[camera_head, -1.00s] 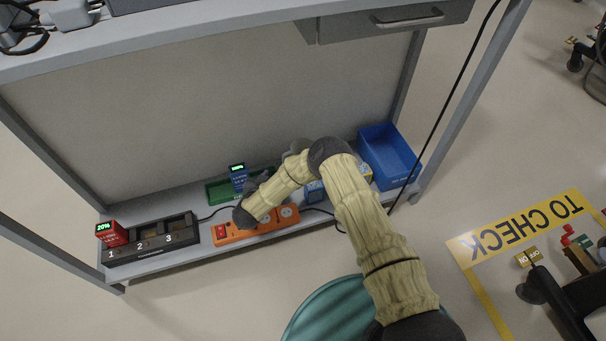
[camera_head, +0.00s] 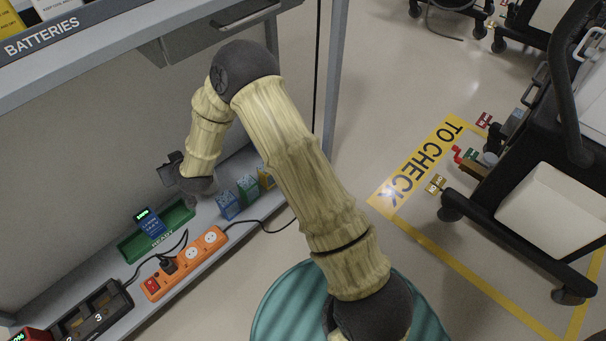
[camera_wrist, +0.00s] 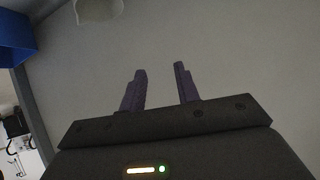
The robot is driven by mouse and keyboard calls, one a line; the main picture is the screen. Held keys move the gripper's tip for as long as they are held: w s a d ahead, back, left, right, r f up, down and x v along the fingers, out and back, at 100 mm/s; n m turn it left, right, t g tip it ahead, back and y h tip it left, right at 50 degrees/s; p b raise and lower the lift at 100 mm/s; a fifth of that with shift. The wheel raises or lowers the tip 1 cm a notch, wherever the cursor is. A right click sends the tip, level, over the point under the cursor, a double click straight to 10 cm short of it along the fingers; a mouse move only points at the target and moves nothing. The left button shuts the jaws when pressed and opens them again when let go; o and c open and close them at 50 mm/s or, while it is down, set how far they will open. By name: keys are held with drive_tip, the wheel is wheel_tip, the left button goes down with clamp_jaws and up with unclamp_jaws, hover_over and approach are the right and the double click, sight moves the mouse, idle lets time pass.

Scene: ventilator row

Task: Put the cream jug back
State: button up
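No thing that I can surely call the cream jug shows in the head view. In the wrist view a pale, rounded thing (camera_wrist: 98,8) is cut off by the top edge; I cannot tell if it is the jug. My gripper (camera_wrist: 160,76) is open, its two dark fingers apart with nothing between them. In the head view my gripper (camera_head: 168,170) is above the low shelf, near the back panel, its fingers small and partly hidden. The pale thing lies beyond the fingertips, apart from them.
A blue bin (camera_wrist: 14,38) shows in the wrist view. A black cart (camera_head: 480,205) stands right.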

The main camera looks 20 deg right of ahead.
drive_tip(key=s+d+r+g+h, duration=0.1)
drive_tip(key=s+d+r, duration=0.2)
drive_tip(key=d, duration=0.3)
drive_tip(key=s+d+r+g, duration=0.2)
drive_tip(key=s+d+r, duration=0.1)
drive_tip(key=d, duration=0.2)
drive_tip(key=s+d+r+g+h, duration=0.1)
drive_tip(key=s+d+r, duration=0.2)
drive_tip(key=d, duration=0.3)
drive_tip(key=s+d+r+m+g+h, duration=0.1)
drive_tip(key=s+d+r+g, duration=0.1)
drive_tip(key=s+d, duration=0.4)
drive_tip(key=s+d+r+m+g+h, duration=0.1)
drive_tip(key=s+d+r+m, duration=0.1)
drive_tip(key=s+d, duration=0.4)
drive_tip(key=s, duration=0.4)
drive_tip(key=shift+s+d+r+g, duration=0.2)
drive_tip(key=shift+d+r+g, duration=0.1)
drive_tip(key=shift+g, duration=0.1)
